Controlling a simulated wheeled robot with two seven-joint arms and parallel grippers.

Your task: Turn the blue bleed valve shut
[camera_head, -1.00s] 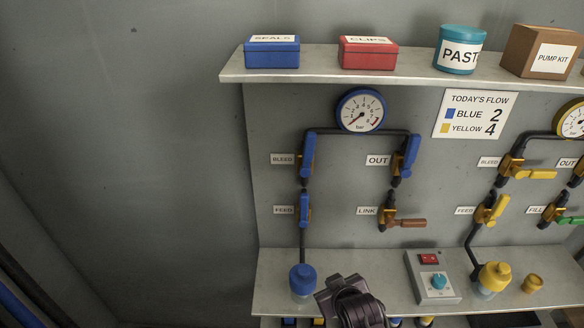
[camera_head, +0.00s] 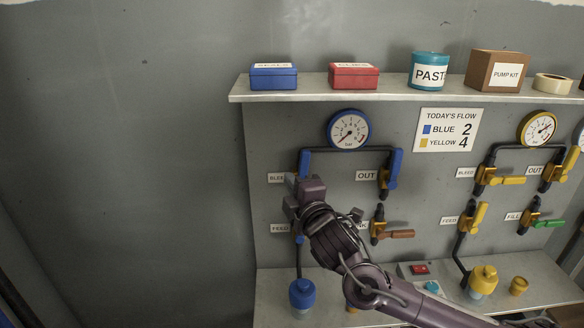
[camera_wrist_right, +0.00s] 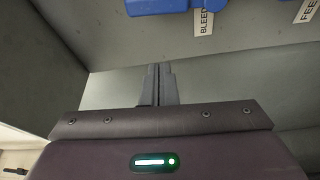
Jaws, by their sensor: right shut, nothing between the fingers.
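The blue bleed valve's handle (camera_head: 305,160) points straight up along its dark pipe, at the left of the blue group. My right gripper (camera_head: 290,190) is in front of the panel just below and left of it, hiding the valve's lower part. In the right wrist view the blue bleed handle (camera_wrist_right: 158,5) shows at the top edge, by the BLEED label (camera_wrist_right: 204,20). My right gripper's fingers (camera_wrist_right: 158,72) are together, empty, and appear apart from the handle. My left gripper is not in view.
The blue feed valve below is mostly hidden by my arm. The blue OUT valve (camera_head: 391,170) and link valve (camera_head: 385,230) are to the right. A gauge (camera_head: 348,130) sits above. A lower shelf (camera_head: 545,290) juts out below. The wall at left is clear.

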